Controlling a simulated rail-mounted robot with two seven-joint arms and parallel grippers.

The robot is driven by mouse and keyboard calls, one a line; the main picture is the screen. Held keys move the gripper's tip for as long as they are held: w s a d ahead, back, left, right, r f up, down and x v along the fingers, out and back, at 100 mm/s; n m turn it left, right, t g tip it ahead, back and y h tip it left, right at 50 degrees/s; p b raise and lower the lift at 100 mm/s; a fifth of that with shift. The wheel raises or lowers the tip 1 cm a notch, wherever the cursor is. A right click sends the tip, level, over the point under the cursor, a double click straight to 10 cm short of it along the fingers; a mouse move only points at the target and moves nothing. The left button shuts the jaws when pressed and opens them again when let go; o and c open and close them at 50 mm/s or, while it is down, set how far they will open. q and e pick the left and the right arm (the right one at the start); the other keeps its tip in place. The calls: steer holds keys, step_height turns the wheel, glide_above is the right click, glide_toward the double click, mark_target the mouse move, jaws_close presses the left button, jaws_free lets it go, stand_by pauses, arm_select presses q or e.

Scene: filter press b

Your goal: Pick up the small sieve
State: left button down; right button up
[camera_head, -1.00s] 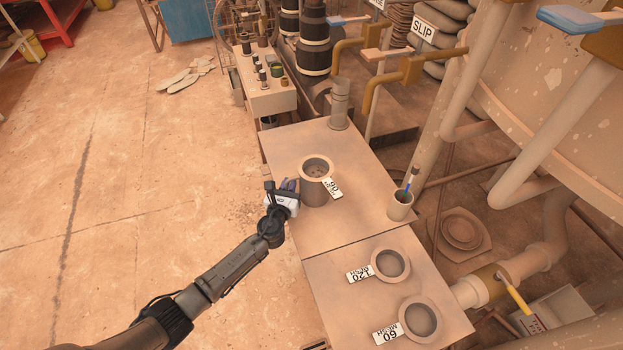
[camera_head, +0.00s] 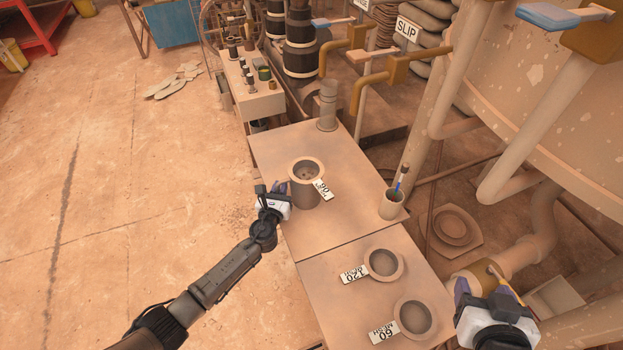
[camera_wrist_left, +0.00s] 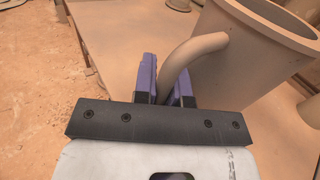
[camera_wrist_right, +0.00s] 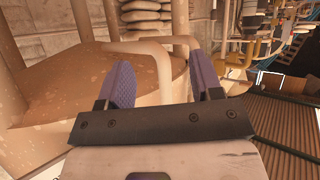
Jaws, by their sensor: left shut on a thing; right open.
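Two round sieves lie on the near table: one with a 120 mesh tag (camera_head: 398,273), and one with a 60 mesh tag (camera_head: 430,331) nearer me. The 120 one looks slightly smaller. My left gripper (camera_head: 277,188) is shut on the jug's curved handle (camera_wrist_left: 190,56). My right gripper (camera_head: 489,286) is open and empty, right of both sieves and apart from them. It shows open in the right wrist view (camera_wrist_right: 162,85).
A cup (camera_head: 391,208) holding a brush-like tool stands at the farther table's right edge. A grey cylinder (camera_head: 327,110) stands at its back corner. Pipes and a large tank (camera_head: 560,110) crowd the right side.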

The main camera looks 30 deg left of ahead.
steer(key=w+a+r+n+t+y, duration=0.1)
steer(key=w+a+r+n+y, duration=0.15)
steer(key=a+r, duration=0.4)
steer(key=w+a+r+n+y, duration=0.1)
steer(key=w+a+r+n, duration=0.1)
steer(key=w+a+r, duration=0.35)
steer(key=a+r+n, duration=0.2)
steer(key=a+r, duration=0.4)
steer(key=a, duration=0.2)
steer(key=n+g+h, duration=0.2)
steer(key=n+g, duration=0.1)
steer(key=g, duration=0.8)
glide_above(327, 194)
steer(key=s+d, duration=0.1)
steer(key=d, duration=0.1)
steer(key=shift+m, duration=0.25)
steer(key=f, duration=2.6)
steer(key=shift+a, duration=0.2)
steer(key=shift+x, duration=3.1)
steer(key=shift+d+f, duration=0.1)
steer(key=shift+d, duration=0.1)
